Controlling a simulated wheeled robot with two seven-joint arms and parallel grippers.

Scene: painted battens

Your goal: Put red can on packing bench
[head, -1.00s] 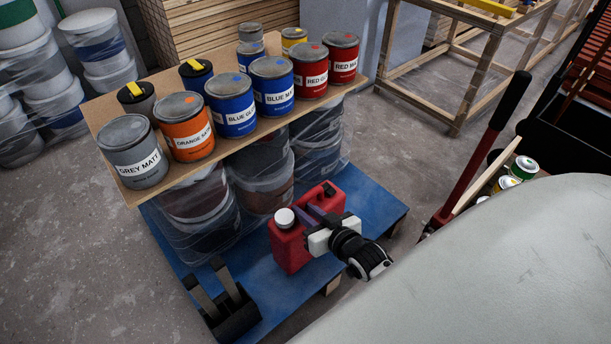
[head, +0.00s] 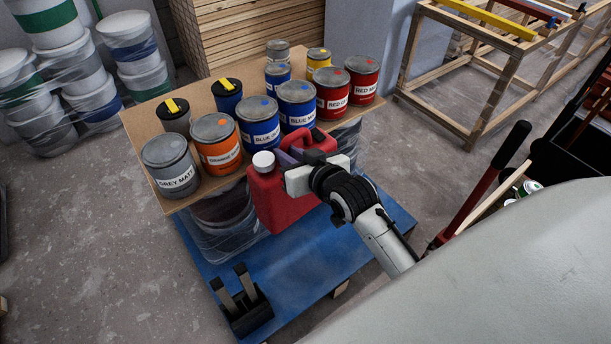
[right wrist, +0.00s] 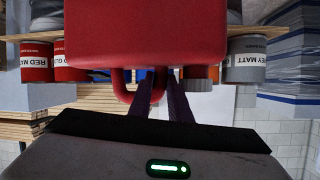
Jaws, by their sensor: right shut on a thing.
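The red can (head: 275,200) is a jerrycan with a white cap and a top handle. It is held upright in front of the board of paint tins, apparently raised above the blue pallet. My right gripper (head: 291,158) is shut on its handle, its purple fingers around it. In the right wrist view the can (right wrist: 150,30) appears upside down, with the handle at the fingers (right wrist: 164,92). My left gripper is not in view. I cannot tell which surface is the packing bench.
A wooden board (head: 150,122) bears several labelled tins, such as an orange one (head: 217,150), close behind the can. The blue pallet (head: 310,270) lies below, with a black two-pronged object (head: 245,308). A wooden frame (head: 465,75) carries painted battens at upper right. Concrete floor (head: 90,250) is clear at left.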

